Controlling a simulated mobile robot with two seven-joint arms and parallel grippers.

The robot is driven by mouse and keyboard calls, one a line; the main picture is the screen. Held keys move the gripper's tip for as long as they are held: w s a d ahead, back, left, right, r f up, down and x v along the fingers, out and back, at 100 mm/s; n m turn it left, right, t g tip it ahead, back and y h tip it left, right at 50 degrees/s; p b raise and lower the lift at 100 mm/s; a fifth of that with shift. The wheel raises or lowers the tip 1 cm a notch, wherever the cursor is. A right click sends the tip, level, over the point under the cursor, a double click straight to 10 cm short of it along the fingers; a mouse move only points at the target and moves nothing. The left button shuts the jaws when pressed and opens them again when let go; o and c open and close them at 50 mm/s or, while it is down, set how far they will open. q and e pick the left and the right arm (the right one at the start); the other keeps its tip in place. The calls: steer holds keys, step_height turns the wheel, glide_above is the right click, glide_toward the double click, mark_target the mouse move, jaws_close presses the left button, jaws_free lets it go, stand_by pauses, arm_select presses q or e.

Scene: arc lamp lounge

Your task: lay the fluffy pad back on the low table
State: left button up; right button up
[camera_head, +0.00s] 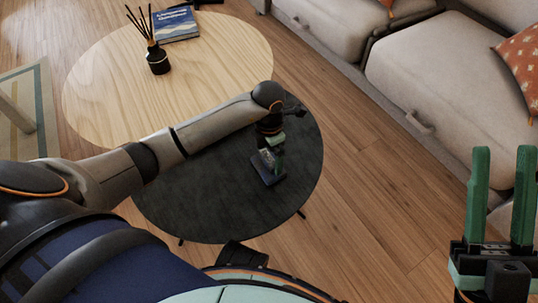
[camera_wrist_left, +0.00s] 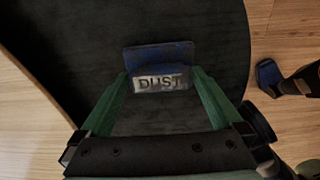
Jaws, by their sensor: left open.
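The fluffy pad (camera_head: 267,172) is a small blue block with a pale label reading "DUST". It lies on the dark round low table (camera_head: 210,205), near that table's right side. In the left wrist view the pad (camera_wrist_left: 158,55) sits between the fingertips, with its label facing the camera. My left gripper (camera_head: 270,153) points down over the pad, its green fingers open on either side; I cannot tell whether they touch it. The left wrist view shows both fingers (camera_wrist_left: 159,82) apart. My right gripper (camera_head: 504,160) is open and empty, at the lower right over the floor.
A pale wooden round table (camera_head: 225,50) adjoins the dark one behind. It bears a black reed diffuser (camera_head: 157,58) and a blue book (camera_head: 176,24). A grey sofa (camera_head: 425,75) with orange cushions stands at right. Wooden floor (camera_head: 375,185) is clear between sofa and tables.

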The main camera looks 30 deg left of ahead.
mark_target(269, 157)
arm_select(q)
step_height(269, 157, up, 11)
steer(key=p, duration=0.4)
steer(key=s+d+m+g+h, duration=0.2)
steer(key=s+d+h, duration=0.45)
steer(key=d, duration=0.55)
steer(key=s+d+r+g+h, duration=0.2)
steer(key=s+d+r+h, duration=0.6)
steer(key=s+d+r, duration=0.15)
step_height(269, 157, up, 17)
steer(key=s+a+n+t+h, duration=0.1)
steer(key=s+n+t+h, duration=0.1)
steer(key=n+t+h, duration=0.5)
steer(key=w+a+r+n+t+y, duration=0.2)
steer(key=a+n+t, duration=0.3)
steer(key=n+t, duration=0.4)
steer(key=w+a+r+n+t+y, duration=0.2)
steer(key=a+n+t, duration=0.4)
steer(key=n+t, duration=0.4)
steer(key=r+n+y, duration=0.1)
steer(key=n+y, duration=0.1)
steer(key=n, duration=0.4)
steer(key=shift+w+a, duration=0.3)
